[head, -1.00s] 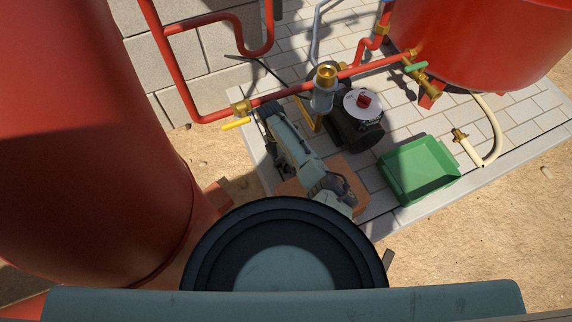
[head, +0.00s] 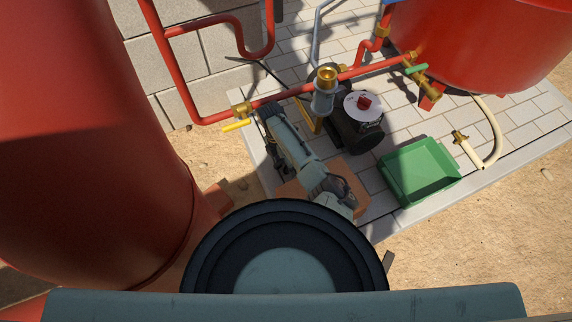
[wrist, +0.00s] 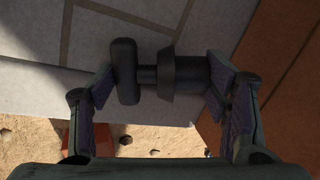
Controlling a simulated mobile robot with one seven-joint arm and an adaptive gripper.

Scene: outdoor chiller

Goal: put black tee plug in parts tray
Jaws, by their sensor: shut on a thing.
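The black tee plug (wrist: 178,74) lies crosswise between the fingers of my gripper (wrist: 172,88) in the wrist view. In the head view my gripper (head: 275,150) is to the left of the pump, and the plug cannot be made out there. The green parts tray (head: 420,172) lies on the paving at the right, well apart from my gripper. Its visible inside looks empty.
A dark pump (head: 357,125) with a red switch stands between my gripper and the tray. Red pipes (head: 290,93) with a yellow-handled valve (head: 237,125) run behind. A cream hose (head: 492,135) lies right of the tray. A brown block (head: 350,175) is beneath my arm.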

